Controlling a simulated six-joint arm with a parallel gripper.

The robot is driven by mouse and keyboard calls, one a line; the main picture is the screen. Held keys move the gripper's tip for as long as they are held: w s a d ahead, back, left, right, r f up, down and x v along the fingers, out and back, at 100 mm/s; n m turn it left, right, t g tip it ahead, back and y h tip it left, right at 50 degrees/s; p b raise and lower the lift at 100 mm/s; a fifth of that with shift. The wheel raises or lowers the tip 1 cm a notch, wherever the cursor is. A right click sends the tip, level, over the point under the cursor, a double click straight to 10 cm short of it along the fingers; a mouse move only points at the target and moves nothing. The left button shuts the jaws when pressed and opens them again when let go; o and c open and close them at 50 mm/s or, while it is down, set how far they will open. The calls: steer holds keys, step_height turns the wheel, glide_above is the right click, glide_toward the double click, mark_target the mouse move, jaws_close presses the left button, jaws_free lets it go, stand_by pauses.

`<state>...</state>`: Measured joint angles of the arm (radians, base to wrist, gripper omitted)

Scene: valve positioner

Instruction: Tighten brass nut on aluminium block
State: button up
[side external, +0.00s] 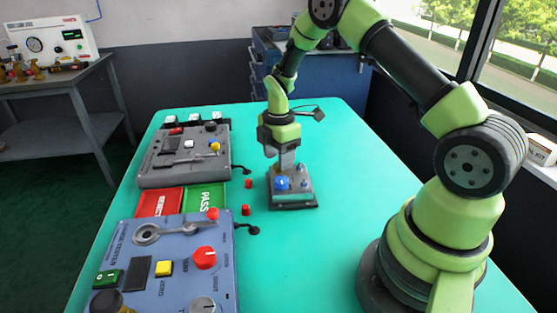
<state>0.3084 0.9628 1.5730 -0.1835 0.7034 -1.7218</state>
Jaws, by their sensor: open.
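My gripper (285,163) points down over a small grey metal block (294,203) on a dark base plate, near the middle of the teal table. The block has a blue round part (282,183) on its front and a small bluish knob on its right. My gripper is open, with its fingertips at or just above the block's top. I cannot tell whether they touch it. I cannot make out a brass nut on the block; the fingers cover part of its top.
A blue-grey tester panel (175,240) and a grey panel (160,150) line the table's left side. Red and green trays (206,196) lie between them. Small red pieces (246,210) lie left of the block. The table right of the block is clear.

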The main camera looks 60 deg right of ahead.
steer(key=shift+f, duration=0.8)
steer(key=c, duration=0.9)
